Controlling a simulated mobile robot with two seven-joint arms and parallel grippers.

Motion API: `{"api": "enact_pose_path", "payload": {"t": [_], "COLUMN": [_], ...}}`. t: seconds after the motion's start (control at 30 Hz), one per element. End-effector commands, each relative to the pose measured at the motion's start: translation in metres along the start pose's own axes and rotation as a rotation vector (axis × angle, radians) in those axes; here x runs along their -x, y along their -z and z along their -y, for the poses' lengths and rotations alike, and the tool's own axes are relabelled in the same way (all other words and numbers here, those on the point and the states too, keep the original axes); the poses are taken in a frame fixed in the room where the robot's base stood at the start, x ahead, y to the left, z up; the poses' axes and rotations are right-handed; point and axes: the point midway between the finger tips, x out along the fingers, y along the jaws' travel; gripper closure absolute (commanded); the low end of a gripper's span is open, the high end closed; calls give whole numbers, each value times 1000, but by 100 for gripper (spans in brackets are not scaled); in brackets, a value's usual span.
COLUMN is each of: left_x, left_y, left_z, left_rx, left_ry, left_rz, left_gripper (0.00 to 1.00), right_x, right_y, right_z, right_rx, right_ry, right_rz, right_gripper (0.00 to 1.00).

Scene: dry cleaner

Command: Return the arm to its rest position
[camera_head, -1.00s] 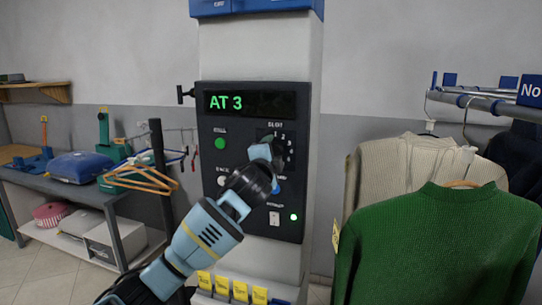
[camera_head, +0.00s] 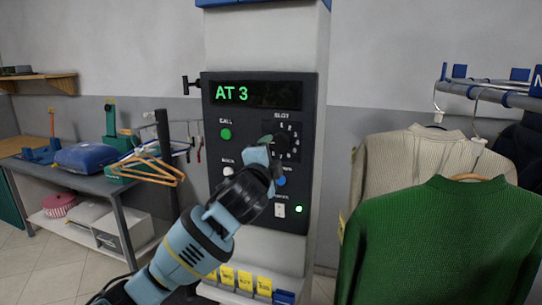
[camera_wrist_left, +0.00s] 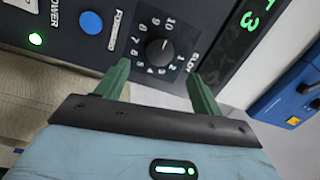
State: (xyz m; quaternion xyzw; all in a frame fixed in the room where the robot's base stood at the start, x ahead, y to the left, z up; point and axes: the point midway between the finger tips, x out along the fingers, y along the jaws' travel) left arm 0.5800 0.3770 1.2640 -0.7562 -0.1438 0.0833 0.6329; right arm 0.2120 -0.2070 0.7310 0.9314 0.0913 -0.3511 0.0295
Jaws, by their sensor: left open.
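My left arm comes in from the bottom left of the head view, and its gripper (camera_head: 262,160) is in front of the control panel (camera_head: 213,150). In the left wrist view the two green fingers of the left gripper (camera_wrist_left: 157,85) are apart with nothing between them. The slot dial (camera_wrist_left: 159,52) shows beyond the fingers, apart from them. In the head view the dial (camera_head: 287,142) is just above and right of the gripper. My right gripper is in neither view.
The panel display (camera_head: 258,94) reads "AT 3". A green sweater (camera_head: 440,240) and a beige sweater (camera_head: 385,165) hang from a rail at right. Orange hangers (camera_head: 150,168) hang at left near a table with a blue cushion (camera_head: 85,158). Yellow tags (camera_head: 245,281) sit below the panel.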

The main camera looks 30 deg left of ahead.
Motion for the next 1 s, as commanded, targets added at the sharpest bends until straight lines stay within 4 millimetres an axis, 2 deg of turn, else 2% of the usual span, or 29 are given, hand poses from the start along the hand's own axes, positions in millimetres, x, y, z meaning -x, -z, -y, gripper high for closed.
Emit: {"api": "enact_pose_path", "payload": {"t": [0.4, 0.47, 0.53, 0.57, 0.67, 0.77, 0.8, 0.87, 1.0], "left_x": [0, 0, 1, 2, 10, 26, 35, 50, 95], "left_y": [0, 0, 2, 3, 8, 12, 13, 13, 11], "left_z": [0, -5, -20, -29, -78, -141, -166, -202, -282], "left_rx": [0, 3, 14, 23, 71, 146, 180, 234, 370], "left_ry": [-1, -8, -30, -44, -120, -219, -259, -319, -458], "left_rz": [0, -3, -13, -21, -52, -87, -97, -109, -116], "left_gripper": [33, 33, 33, 33, 33, 33, 33, 33, 33], "right_x": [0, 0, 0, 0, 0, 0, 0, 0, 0], "right_y": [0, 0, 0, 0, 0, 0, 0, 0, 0], "right_z": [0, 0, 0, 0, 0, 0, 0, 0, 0], "right_rx": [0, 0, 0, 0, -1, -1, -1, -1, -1], "right_ry": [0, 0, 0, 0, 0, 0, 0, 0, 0], "right_rz": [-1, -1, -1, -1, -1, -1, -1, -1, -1], "right_gripper": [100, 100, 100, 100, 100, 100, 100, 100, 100]}}
